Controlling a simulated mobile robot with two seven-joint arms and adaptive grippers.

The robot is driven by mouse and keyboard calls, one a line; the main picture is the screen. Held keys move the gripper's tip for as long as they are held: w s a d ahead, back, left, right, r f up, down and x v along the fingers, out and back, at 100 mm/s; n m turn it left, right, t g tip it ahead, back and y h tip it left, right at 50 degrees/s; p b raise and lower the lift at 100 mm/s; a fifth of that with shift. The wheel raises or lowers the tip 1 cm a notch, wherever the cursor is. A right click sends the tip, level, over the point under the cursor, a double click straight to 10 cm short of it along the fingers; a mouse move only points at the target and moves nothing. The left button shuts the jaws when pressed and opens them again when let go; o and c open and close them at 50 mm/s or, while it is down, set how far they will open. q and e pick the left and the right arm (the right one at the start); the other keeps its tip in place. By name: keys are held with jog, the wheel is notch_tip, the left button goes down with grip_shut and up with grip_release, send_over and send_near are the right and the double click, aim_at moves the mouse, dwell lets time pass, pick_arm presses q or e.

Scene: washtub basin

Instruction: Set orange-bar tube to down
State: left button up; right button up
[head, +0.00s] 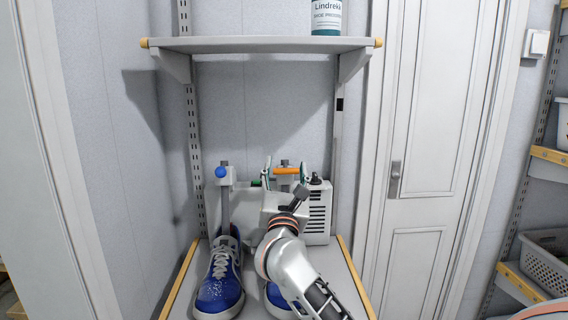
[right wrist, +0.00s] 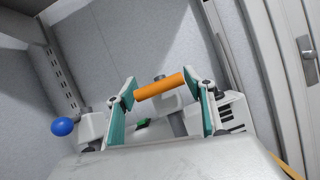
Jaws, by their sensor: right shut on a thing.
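The orange bar (head: 287,171) is a short horizontal handle at the head of a grey tube on a pale shoe-dryer unit (head: 318,207). My right gripper (head: 286,174) is shut on this bar, one green-padded finger at each end. The right wrist view shows the orange bar (right wrist: 160,87) held between the pads, with the tube's pale head (right wrist: 170,103) behind it. The lower part of the tube is hidden behind my right arm. A second blue shoe (head: 278,300) shows partly under that arm. My left gripper is not in view.
A neighbouring tube with a blue ball (head: 221,172) goes down into a blue shoe (head: 220,286) on the left. A shelf (head: 260,44) with a bottle (head: 326,18) hangs above. A door (head: 425,150) and side shelves with a basket (head: 548,262) are at the right.

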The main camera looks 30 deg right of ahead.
jog(key=o, duration=1.7)
jog(key=v, duration=1.2)
jog(key=shift+r, duration=0.1)
